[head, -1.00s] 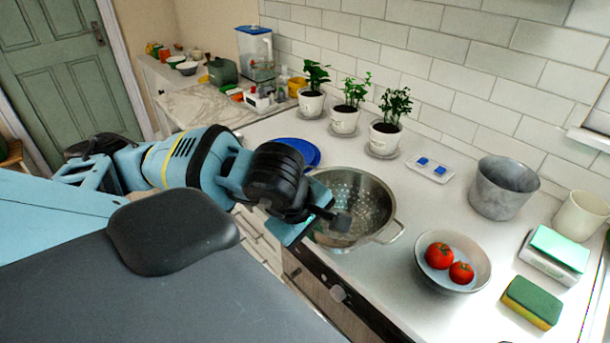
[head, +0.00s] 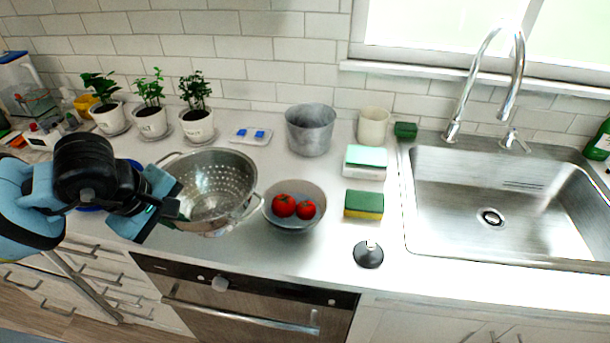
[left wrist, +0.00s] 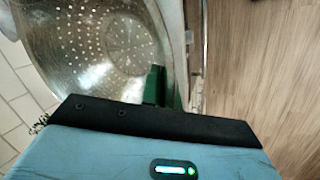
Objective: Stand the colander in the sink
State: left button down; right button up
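The steel colander (head: 228,180) is at the front left of the counter, its open top facing up, with a loop handle at each side. My left gripper (head: 178,213) is at its near left rim. In the left wrist view, the dark green fingertips (left wrist: 158,86) sit at the wall of the colander (left wrist: 85,45), one inside it, and look closed on the rim. I cannot tell whether the colander's base touches the counter. The steel sink (head: 455,215) is at the right, empty, with a drain in its floor. My right gripper is out of view.
A bowl with two tomatoes (head: 294,207) stands just right of the colander. A tall faucet (head: 516,80) rises behind the sink.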

pick_arm(q)
jog(key=w+d+r+m+g+h, duration=0.2)
jog(key=w+d+r+m, duration=0.3)
jog(key=r+m, duration=0.3)
jog(key=shift+w+r+m+g, duration=0.35)
jog(key=shift+r+m+g, duration=0.05)
jog(key=shift+d, duration=0.15)
